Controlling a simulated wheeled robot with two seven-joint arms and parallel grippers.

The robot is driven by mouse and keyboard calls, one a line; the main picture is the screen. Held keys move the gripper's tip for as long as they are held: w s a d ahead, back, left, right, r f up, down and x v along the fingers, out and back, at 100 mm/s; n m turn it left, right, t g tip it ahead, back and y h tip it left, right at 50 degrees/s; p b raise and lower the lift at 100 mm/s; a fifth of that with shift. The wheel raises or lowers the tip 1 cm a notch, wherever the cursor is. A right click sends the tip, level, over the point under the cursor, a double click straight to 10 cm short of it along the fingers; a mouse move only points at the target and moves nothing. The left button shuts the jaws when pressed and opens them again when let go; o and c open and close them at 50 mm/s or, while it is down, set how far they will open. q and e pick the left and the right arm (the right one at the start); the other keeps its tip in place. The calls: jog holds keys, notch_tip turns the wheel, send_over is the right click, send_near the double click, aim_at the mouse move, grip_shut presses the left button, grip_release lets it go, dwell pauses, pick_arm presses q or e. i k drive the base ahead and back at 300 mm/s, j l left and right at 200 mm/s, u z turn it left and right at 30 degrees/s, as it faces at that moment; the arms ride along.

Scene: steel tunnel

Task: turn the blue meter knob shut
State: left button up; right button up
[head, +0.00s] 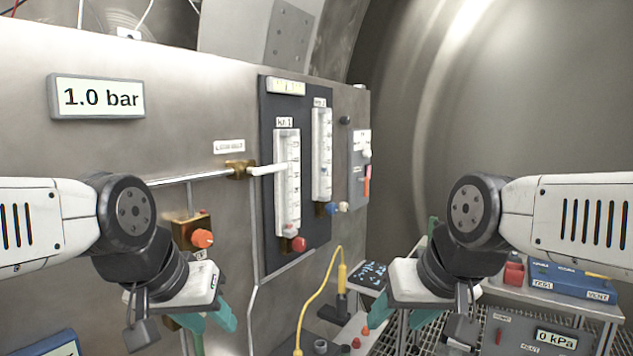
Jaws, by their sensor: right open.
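The blue knob (331,208) sits at the foot of the right-hand clear meter tube (322,155) on a dark panel, with a pale round end beside it. A red knob (299,244) sits at the foot of the left-hand meter tube (287,180). My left gripper (210,320) is low and left of the meters, teal fingers pointing down; its opening is unclear. My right gripper (378,312) is open, below and right of the blue knob, and apart from it. Its far finger is hidden.
A brass fitting (240,169) with a white lever stands out left of the meters. An orange knob (203,238) is near my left arm. A yellow cable (322,290) hangs below the panel. A cart with a blue box (572,279) stands at right.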

aim_at(331, 208)
jog(key=l+u, duration=0.1)
jog(key=u, duration=0.3)
jog(key=l+u, duration=0.1)
jog(key=u, duration=0.3)
jog(key=i+l+u, duration=0.1)
jog(key=u, duration=0.35)
jog(key=l+u, duration=0.15)
jog(key=u, duration=0.25)
jog(key=k+l+u, duration=0.1)
jog(key=l+u, duration=0.15)
jog(key=l, duration=0.25)
jog(key=k+l+u, duration=0.25)
jog(key=l, duration=0.25)
jog(key=k+l+u, duration=0.25)
jog(key=l, duration=0.2)
jog(key=k+l+u, duration=0.25)
jog(key=l, duration=0.2)
jog(key=k+l+u, duration=0.25)
jog(key=l, duration=0.15)
jog(key=k+l, duration=0.4)
jog(key=l, duration=0.15)
jog(key=k+l, duration=0.45)
jog(key=l+u, duration=0.05)
jog(key=l, duration=0.05)
